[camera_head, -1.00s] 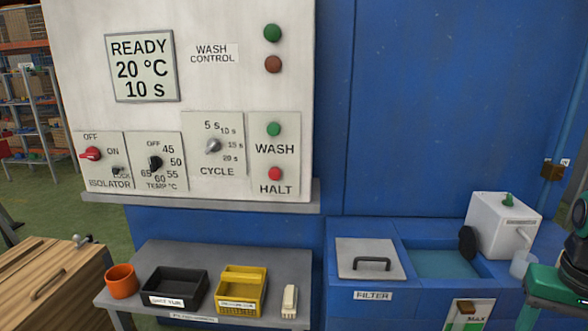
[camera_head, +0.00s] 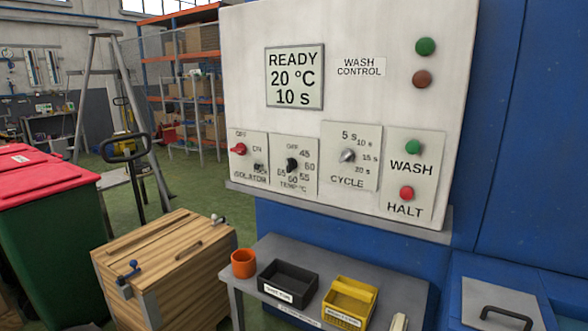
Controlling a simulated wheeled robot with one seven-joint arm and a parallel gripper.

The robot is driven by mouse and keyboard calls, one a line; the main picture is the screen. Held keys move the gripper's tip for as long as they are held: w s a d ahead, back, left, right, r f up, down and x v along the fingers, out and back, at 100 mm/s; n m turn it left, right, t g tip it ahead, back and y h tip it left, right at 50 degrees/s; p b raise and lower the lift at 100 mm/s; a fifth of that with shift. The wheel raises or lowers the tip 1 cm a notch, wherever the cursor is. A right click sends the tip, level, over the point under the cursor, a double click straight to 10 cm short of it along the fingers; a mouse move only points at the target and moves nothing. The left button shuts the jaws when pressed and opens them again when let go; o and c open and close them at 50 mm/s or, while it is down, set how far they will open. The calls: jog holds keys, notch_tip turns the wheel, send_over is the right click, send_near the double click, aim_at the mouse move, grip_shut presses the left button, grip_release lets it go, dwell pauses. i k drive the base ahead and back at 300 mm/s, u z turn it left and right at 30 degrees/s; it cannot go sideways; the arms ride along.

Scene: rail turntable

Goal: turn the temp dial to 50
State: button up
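The temp dial (camera_head: 292,165) is a small black knob on a white plate marked TEMP °C, low on the wash control panel (camera_head: 350,105). Its scale shows OFF at the top, then 45 and further numbers around the right and bottom. Its pointer is too small to read surely. The display (camera_head: 295,77) reads READY, 20 °C, 10 s. The red isolator knob (camera_head: 238,149) is left of the dial and the cycle knob (camera_head: 347,156) is right of it. My gripper is not in view.
A grey shelf (camera_head: 262,262) below the panel holds an orange cup (camera_head: 244,263), a black bin (camera_head: 288,284) and a yellow bin (camera_head: 350,302). A wooden crate (camera_head: 165,260) and a green bin with red lid (camera_head: 45,215) stand left. Green floor shows between.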

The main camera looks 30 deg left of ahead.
aim_at(292, 164)
jog(key=u, duration=0.5)
jog(key=k, duration=1.1)
jog(key=u, duration=0.45)
jog(key=i, duration=1.45)
jog(key=u, duration=0.65)
